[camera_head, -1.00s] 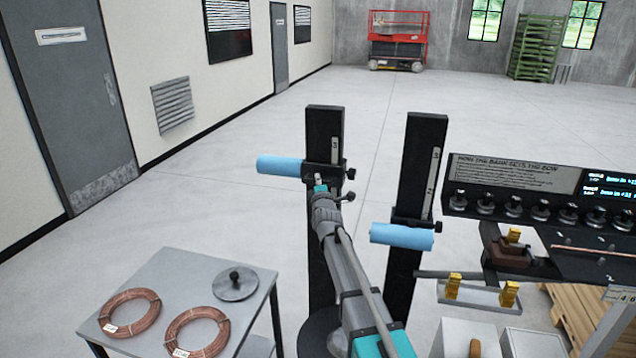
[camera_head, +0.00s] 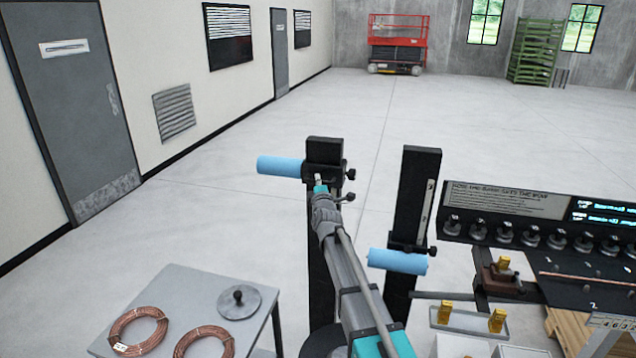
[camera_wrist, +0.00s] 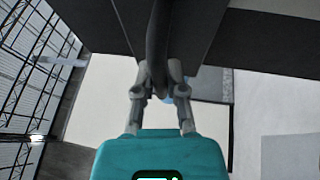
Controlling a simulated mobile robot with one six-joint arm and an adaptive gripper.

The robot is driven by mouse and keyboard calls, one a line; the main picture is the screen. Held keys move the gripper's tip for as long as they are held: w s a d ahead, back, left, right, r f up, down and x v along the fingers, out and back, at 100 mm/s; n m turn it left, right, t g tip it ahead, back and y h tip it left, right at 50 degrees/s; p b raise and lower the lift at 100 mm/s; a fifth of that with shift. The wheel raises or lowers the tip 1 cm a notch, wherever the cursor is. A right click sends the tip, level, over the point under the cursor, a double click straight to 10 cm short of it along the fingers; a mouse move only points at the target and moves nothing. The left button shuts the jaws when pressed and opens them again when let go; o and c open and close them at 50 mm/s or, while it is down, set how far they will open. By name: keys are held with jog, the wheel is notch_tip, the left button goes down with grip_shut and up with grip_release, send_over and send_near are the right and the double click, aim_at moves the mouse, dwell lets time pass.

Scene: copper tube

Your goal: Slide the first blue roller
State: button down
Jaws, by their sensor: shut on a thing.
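The first blue roller (camera_head: 280,166) sticks out to the left from a dark carriage (camera_head: 322,170) near the top of the left black post (camera_head: 325,148). My gripper (camera_head: 320,182) is at the front of this carriage, just right of the roller. In the wrist view my gripper (camera_wrist: 160,88) is shut on a dark part of the carriage; the exact contact is hard to see. A second blue roller (camera_head: 397,261) sits on the right black post (camera_head: 417,190), well below that post's top.
A grey table (camera_head: 180,290) with copper coils (camera_head: 138,330) and a round weight (camera_head: 239,301) stands front left. A dark bench (camera_head: 580,280) with a row of knobs and a sign (camera_head: 508,200) is at the right.

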jog(key=shift+r, duration=0.1)
jog(key=c, duration=0.7)
grip_release()
jog(key=shift+f, duration=0.2)
